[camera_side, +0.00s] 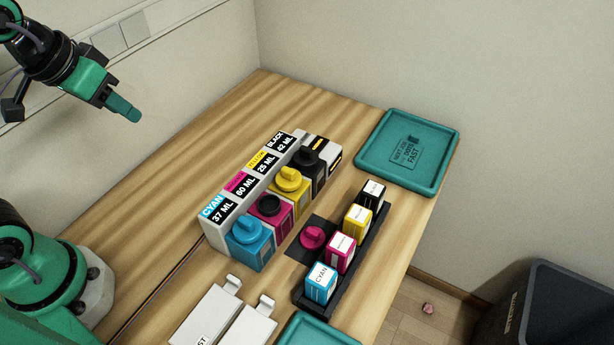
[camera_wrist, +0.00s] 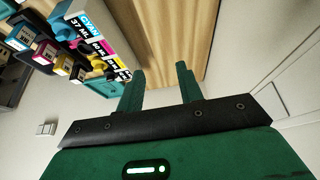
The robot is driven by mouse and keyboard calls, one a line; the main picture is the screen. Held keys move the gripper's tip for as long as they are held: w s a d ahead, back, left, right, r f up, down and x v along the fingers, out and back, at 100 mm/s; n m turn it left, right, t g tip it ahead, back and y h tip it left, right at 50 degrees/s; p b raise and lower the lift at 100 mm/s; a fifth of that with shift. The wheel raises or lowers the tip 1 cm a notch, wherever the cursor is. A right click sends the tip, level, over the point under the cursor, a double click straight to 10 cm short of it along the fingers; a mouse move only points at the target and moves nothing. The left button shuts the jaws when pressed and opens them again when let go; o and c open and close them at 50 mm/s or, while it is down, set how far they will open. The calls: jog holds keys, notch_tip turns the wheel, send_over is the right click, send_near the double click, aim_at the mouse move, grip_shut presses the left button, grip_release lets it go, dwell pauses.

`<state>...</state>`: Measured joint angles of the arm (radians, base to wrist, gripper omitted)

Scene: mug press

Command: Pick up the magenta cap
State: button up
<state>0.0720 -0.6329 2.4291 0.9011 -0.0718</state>
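The magenta cap (camera_side: 313,237) lies on a dark square pad (camera_side: 298,251) on the wooden table, between the ink tanks and the bottle rack. The magenta tank (camera_side: 274,222) has a dark round opening on top with no cap on it. The cyan, yellow and black tanks have their caps on. My gripper (camera_side: 128,110) is high at the upper left in the side view, well away from the cap. In the wrist view, the two green fingers of my gripper (camera_wrist: 160,70) stand apart with nothing between them. I cannot make out the cap in the wrist view.
A black rack (camera_side: 299,296) holds cyan, magenta, yellow and black bottles right beside the cap. A teal tray (camera_side: 365,165) lies at the back right, and another (camera_side: 299,343) at the front. White flat parts (camera_side: 210,315) lie at the front left. A dark bin (camera_side: 560,310) stands off the table.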

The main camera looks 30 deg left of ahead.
jog(key=w+d+f+g, duration=0.1)
jog(key=w+d+g, duration=0.1)
jog(key=w+d, duration=0.45)
jog(key=g, duration=0.3)
send_near(312, 232)
jog(key=shift+a+f, duration=0.15)
jog(key=shift+f, duration=0.1)
jog(key=shift+d+f, duration=0.3)
jog(key=shift+d, duration=0.05)
jog(key=shift+f, duration=1.3)
jog(key=shift+f, duration=2.6)
jog(key=shift+c, duration=0.3)
